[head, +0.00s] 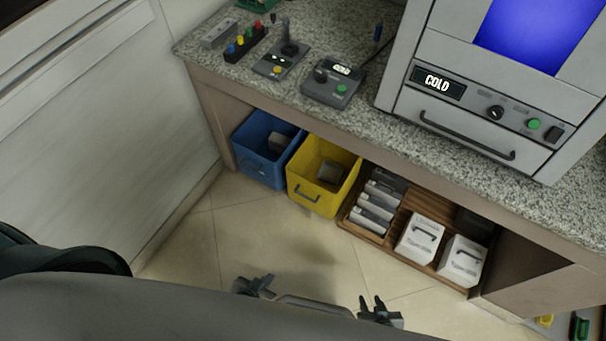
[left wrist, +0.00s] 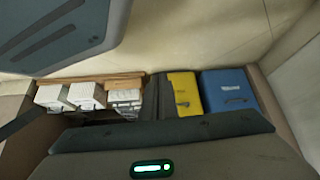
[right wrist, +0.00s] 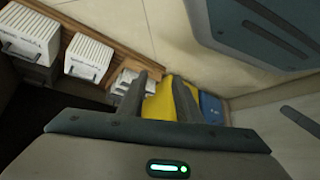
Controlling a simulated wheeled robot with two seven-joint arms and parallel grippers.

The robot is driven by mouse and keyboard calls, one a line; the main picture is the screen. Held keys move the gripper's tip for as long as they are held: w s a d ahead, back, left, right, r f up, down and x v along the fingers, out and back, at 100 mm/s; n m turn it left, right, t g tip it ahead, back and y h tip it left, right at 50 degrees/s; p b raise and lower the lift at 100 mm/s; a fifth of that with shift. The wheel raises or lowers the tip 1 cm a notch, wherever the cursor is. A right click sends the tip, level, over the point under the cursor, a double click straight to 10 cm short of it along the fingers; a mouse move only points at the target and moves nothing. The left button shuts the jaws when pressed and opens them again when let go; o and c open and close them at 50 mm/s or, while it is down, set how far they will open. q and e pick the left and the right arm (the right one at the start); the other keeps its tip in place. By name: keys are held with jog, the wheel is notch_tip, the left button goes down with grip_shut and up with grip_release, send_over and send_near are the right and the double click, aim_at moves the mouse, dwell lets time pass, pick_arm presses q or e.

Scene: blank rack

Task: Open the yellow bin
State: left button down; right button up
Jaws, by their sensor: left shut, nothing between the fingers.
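The yellow bin (head: 317,192) stands in the low bay under the counter, with its dark handle on the front and its top open. A grey block (head: 330,172) lies inside it. My left gripper (head: 262,282) is shut and empty, low in front of the bins and apart from them. In the left wrist view the yellow bin (left wrist: 187,95) shows just right of its fingers. My right gripper (head: 374,304) is open and empty, in front of the wooden racks. In the right wrist view its fingers stand before the yellow bin (right wrist: 160,103) and partly hide it.
A blue bin (head: 258,166) stands left of the yellow one. To the right are a rack of grey blocks (head: 375,206) and two white boxes (head: 419,239) with handles. Control boxes (head: 334,84) and a COLD machine (head: 470,115) sit on the counter. The floor in front is clear.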

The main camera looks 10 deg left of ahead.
pick_arm(q)
jog(key=shift+a, duration=0.3)
pick_arm(e)
jog(key=shift+a, duration=0.15)
pick_arm(q)
jog(key=shift+d, duration=0.1)
pick_arm(e)
jog(key=shift+f, duration=0.1)
